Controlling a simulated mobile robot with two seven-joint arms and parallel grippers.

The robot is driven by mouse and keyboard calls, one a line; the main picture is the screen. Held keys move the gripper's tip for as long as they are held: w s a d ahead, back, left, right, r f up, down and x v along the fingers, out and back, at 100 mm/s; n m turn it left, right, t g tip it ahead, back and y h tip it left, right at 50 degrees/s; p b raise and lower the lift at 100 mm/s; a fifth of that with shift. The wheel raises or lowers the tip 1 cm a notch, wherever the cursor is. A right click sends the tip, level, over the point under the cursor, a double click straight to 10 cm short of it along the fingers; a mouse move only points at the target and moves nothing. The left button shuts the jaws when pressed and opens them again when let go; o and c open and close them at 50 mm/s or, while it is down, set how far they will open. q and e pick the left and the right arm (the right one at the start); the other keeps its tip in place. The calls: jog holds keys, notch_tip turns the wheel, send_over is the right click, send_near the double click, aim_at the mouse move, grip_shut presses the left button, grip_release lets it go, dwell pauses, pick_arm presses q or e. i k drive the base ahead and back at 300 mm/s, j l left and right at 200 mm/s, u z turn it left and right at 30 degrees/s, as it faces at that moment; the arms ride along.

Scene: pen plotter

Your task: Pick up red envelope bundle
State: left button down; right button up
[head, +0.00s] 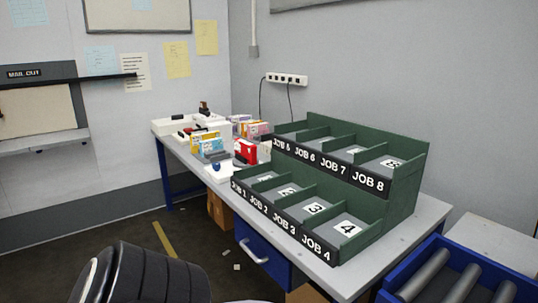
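A small red and white item (246,152) stands on the grey table, just left of the green job sorter. It may be the red envelope bundle, but it is too small to tell for sure. Yellow (203,141) and light blue (211,149) items stand close to its left. Neither of my grippers is in view.
The green sorter (407,167) with JOB 1 to JOB 8 bins fills the right part of the table (345,281). A blue roller conveyor (455,275) is at the lower right. Scraps lie on the floor.

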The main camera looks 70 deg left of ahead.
aim_at(244, 149)
jog(key=u, duration=2.3)
jog(key=i+j+z, duration=0.15)
jog(key=i+j, duration=2.05)
